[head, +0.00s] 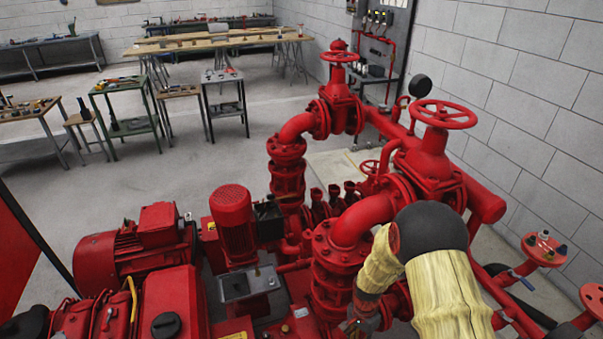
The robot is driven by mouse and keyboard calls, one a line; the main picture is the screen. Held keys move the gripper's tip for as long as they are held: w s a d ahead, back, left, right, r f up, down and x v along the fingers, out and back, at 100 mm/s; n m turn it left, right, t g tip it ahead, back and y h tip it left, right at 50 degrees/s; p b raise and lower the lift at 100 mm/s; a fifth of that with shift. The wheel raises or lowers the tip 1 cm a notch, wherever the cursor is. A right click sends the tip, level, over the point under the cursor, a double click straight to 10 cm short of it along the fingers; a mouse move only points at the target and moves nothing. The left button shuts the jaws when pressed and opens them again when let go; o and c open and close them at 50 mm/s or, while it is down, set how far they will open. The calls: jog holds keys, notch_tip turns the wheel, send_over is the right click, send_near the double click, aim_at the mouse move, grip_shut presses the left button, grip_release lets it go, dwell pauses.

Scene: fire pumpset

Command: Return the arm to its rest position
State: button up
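My arm stands in the lower right of the head view, in a pale yellow sleeve with a black rounded elbow. It rises from the bottom edge, bends at the elbow and slopes down to the left, in front of the red pump pipework (334,270). My gripper (362,322) seems to be the small dark end below the sleeve, against the pipes near the bottom edge. Its fingers cannot be made out, and I see no object held. Whether it touches the pipes cannot be told.
A red motor (135,249) and pump housings fill the lower left. A block wall (530,110) is at right. Workbenches (125,105) stand at the back, with open floor (200,165) before them.

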jog(key=s+r+n+t, duration=0.2)
jog(key=s+r, duration=0.3)
jog(key=r, duration=1)
jog(key=s+r+n+t, duration=0.3)
jog(key=s+r, duration=0.3)
jog(key=r, duration=1)
jog(key=s+r+n+t, duration=0.2)
jog(key=s+r+n, duration=0.3)
jog(key=r, duration=1)
jog(key=shift+s+d+r, duration=0.15)
jog(key=shift+s+r, duration=0.1)
jog(key=shift+r, duration=0.05)
